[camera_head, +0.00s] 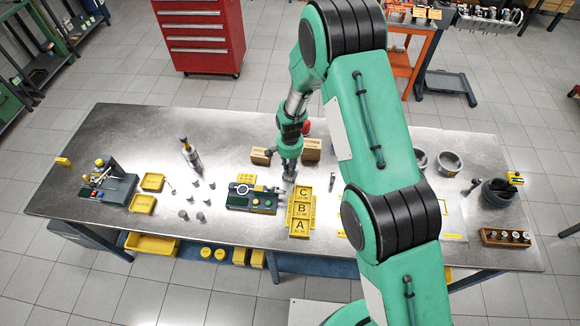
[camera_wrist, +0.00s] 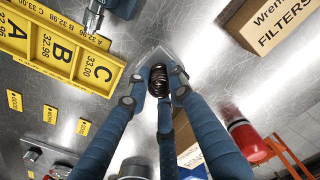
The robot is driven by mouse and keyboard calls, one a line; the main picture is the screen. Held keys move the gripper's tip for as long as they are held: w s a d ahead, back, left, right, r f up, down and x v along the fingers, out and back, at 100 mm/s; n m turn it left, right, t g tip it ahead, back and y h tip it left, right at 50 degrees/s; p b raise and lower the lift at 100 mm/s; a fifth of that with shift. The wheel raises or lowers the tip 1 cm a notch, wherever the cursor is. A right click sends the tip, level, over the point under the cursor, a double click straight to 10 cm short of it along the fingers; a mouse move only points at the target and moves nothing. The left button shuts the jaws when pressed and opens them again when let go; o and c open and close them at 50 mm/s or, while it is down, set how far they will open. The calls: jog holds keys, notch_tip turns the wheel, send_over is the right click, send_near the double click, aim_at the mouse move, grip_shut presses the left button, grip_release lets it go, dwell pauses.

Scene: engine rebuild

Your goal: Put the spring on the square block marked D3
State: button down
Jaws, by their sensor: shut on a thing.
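My gripper (camera_head: 289,176) is over the middle of the metal table, just behind the yellow A-B-C tray (camera_head: 300,228). In the wrist view my gripper (camera_wrist: 160,84) is shut on a dark coiled spring (camera_wrist: 158,80), which sits between the blue fingers. In the head view the spring is too small or hidden to make out. Whether the spring touches the table cannot be told. The yellow tray also shows at the upper left of the wrist view (camera_wrist: 60,50). I cannot read a D3 mark on any block in either view.
Cardboard boxes (camera_head: 311,149) stand behind my gripper, one marked FILTERS (camera_wrist: 272,28). A dark device (camera_head: 250,198) lies left of the tray. Several small metal parts (camera_head: 196,183) and a bottle-like tool (camera_head: 190,154) stand farther left. Grey rings (camera_head: 449,163) are at the right.

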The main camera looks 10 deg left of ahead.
jog(key=shift+f, duration=0.15)
jog(key=c, duration=1.5)
grip_release()
jog(key=shift+c, duration=0.2)
notch_tip(320, 180, up, 12)
jog(key=b, duration=0.2)
jog(key=shift+r, duration=0.25)
